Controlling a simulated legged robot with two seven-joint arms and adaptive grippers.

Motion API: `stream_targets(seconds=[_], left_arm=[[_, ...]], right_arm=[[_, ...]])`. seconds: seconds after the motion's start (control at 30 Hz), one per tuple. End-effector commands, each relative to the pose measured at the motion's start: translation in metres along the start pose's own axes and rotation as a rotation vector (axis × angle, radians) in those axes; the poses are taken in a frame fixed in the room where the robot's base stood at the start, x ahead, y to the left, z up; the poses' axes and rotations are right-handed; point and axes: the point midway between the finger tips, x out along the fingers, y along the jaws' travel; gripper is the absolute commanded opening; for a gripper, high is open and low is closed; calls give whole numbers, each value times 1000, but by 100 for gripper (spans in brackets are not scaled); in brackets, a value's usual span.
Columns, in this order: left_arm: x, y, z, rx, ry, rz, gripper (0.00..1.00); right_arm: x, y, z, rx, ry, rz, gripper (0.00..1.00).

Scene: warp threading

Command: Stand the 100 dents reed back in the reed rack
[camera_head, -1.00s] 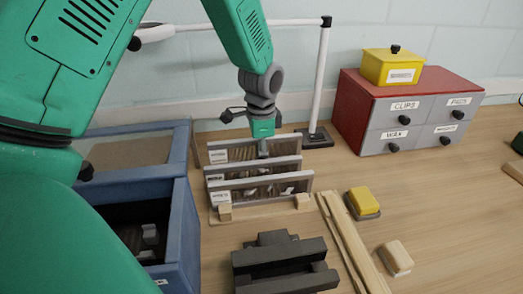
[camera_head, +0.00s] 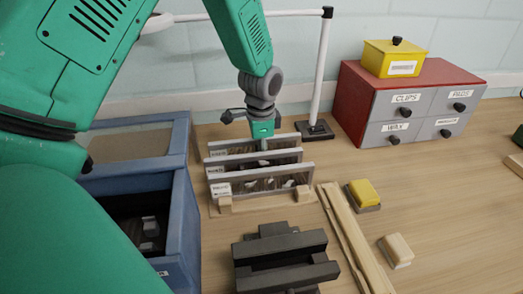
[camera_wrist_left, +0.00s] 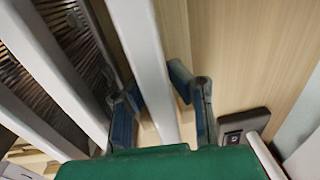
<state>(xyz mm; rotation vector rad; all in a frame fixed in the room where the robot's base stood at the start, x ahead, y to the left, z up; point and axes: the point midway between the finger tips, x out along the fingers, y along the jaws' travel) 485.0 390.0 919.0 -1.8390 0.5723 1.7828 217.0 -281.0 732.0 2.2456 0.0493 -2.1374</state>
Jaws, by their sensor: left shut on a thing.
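The reed rack (camera_head: 262,206) is a light wooden stand with several grey-framed reeds upright in it. My left gripper (camera_head: 263,139) is shut on the top bar of the rearmost reed (camera_head: 228,144). In the left wrist view the fingers (camera_wrist_left: 160,100) lie on either side of this reed's pale bar (camera_wrist_left: 146,55). A middle reed (camera_head: 225,161) and a front reed (camera_head: 285,176) stand in front of it. The labels are too small to read, and the held reed's lower edge is hidden, so I cannot tell whether it is seated. My right gripper is not in view.
A blue bin (camera_head: 181,235) stands left of the rack. A black slotted block (camera_head: 285,262) and wooden strips (camera_head: 345,235) lie in front. A white post on a black base (camera_head: 315,131) and a red drawer cabinet (camera_head: 358,105) stand behind to the right.

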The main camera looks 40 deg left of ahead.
Motion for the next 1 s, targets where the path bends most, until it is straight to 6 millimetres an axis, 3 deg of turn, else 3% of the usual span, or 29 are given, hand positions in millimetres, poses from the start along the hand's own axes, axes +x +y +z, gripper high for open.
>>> stream_targets(seconds=[0.37, 0.4, 0.43, 0.47, 0.8, 1.0], left_arm=[[4, 0, 0, 0, 1, -1, 0], [4, 0, 0, 0, 1, -1, 25], [4, 0, 0, 0, 1, -1, 35], [4, 0, 0, 0, 1, -1, 39], [3, 0, 0, 0, 0, 0, 39], [-24, -1, -1, 1, 3, -3, 39]], right_arm=[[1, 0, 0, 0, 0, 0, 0], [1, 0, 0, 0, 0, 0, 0], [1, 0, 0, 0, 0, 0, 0], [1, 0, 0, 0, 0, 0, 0], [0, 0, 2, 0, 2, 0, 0], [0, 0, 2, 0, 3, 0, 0]])
